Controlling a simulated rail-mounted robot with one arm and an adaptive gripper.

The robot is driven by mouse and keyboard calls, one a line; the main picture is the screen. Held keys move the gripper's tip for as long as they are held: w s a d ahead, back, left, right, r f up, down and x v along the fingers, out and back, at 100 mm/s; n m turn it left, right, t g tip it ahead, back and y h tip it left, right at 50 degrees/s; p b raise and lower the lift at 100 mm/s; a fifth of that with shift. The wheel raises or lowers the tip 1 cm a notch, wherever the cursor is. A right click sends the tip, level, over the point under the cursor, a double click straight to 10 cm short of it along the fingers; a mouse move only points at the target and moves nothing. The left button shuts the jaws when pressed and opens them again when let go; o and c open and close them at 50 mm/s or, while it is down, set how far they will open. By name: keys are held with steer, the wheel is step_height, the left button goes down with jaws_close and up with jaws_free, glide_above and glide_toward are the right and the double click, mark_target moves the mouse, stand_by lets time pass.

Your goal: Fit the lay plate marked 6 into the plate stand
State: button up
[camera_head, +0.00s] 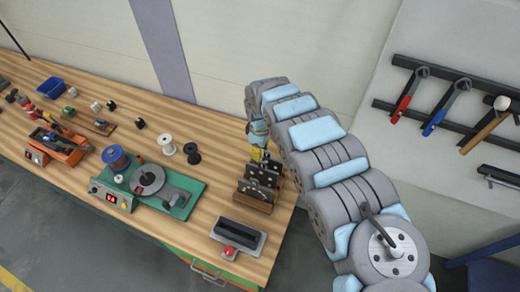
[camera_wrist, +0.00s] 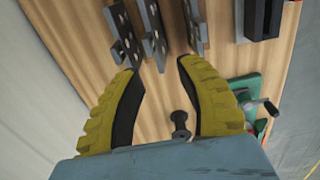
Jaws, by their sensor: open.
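Several dark lay plates with holes stand upright in a wooden rack (camera_head: 254,205) near the bench's right end. In the wrist view I see a left plate (camera_wrist: 121,38), a middle plate (camera_wrist: 152,38) and a right plate (camera_wrist: 195,22) nearly edge-on. No number is readable, so I cannot tell which is marked 6. A dark slotted block (camera_head: 238,236) with a red knob in front appears to be the plate stand; its slot looks empty. My gripper (camera_wrist: 160,68) is open and empty, above and beside the plates.
A green machine (camera_head: 150,188) with a grey disc lies left of the rack. A white spool (camera_head: 167,145) and a black spool (camera_head: 192,153) stand behind it. The wall rack (camera_head: 450,103) of tools is at right. Bare bench lies between the spools and the wall.

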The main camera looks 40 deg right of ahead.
step_height(320, 180, down, 10)
steer(key=b, duration=0.5)
steer(key=shift+f+b, duration=0.15)
steer(key=shift+b, duration=0.15)
jaws_close()
steer(key=shift+r, duration=0.25)
